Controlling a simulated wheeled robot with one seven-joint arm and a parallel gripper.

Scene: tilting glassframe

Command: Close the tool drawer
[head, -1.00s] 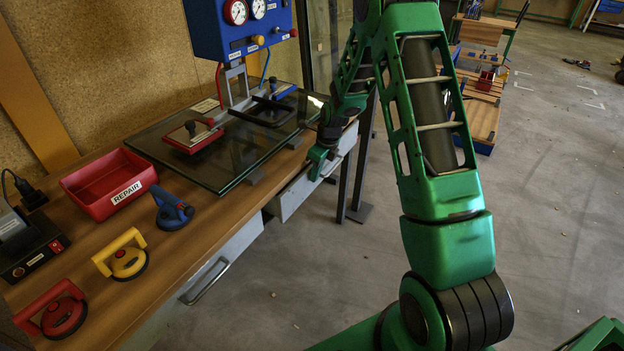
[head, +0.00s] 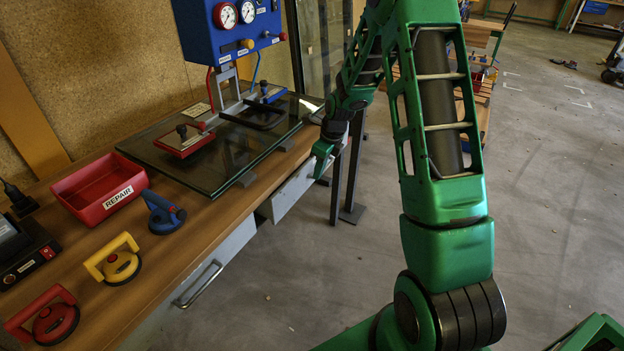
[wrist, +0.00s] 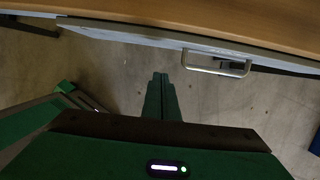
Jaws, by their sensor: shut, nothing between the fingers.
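Two grey drawers show under the bench top in the head view. The right one (head: 292,193) has its front standing a little out from the bench edge. The left one (head: 178,296) has a metal bar handle (head: 198,284) and looks about flush. Which is the tool drawer is not marked. My gripper (head: 319,166) is beside the right drawer's front, fingers pointing down. In the wrist view the shut, empty fingers (wrist: 162,78) are just outside a grey drawer front (wrist: 140,38), left of its handle (wrist: 217,66), with no contact visible.
The wooden bench (head: 190,245) carries a red REPAIR bin (head: 92,196), a glass pane (head: 225,160), and blue (head: 162,213), yellow (head: 116,264) and red (head: 50,318) suction cups. A dark post (head: 352,190) stands behind my gripper.

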